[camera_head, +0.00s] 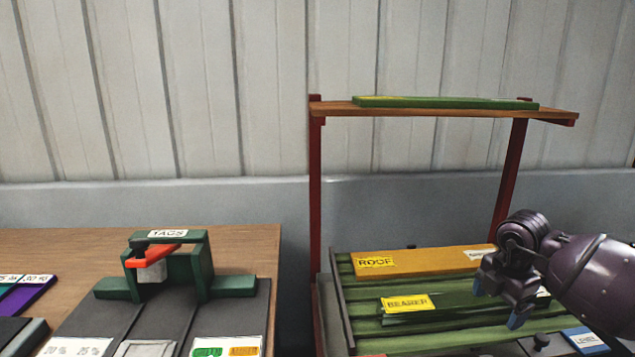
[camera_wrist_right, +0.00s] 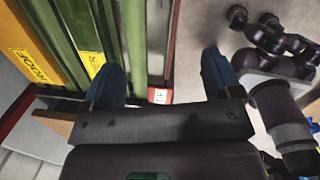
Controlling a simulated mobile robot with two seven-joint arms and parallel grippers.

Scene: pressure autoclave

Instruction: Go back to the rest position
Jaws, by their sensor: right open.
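My right gripper (camera_head: 498,303) is at the right of the head view, its arm coming in from the right edge. Its blue-tipped fingers are apart with nothing between them. It hangs in front of the right part of the rack's lower boards and hides part of them. The right wrist view shows both blue fingertips (camera_wrist_right: 163,72) spread wide, with green boards and a red rack part beyond. Whether they touch the rack cannot be told. My left gripper does not show.
A red-posted rack (camera_head: 315,200) holds an orange ROOF board (camera_head: 430,262), a green BEARER board (camera_head: 455,298) and a green board (camera_head: 440,102) on its top shelf (camera_head: 340,108). A wooden table (camera_head: 240,240) at left bears a green TAGS device (camera_head: 205,262). A gap separates table and rack.

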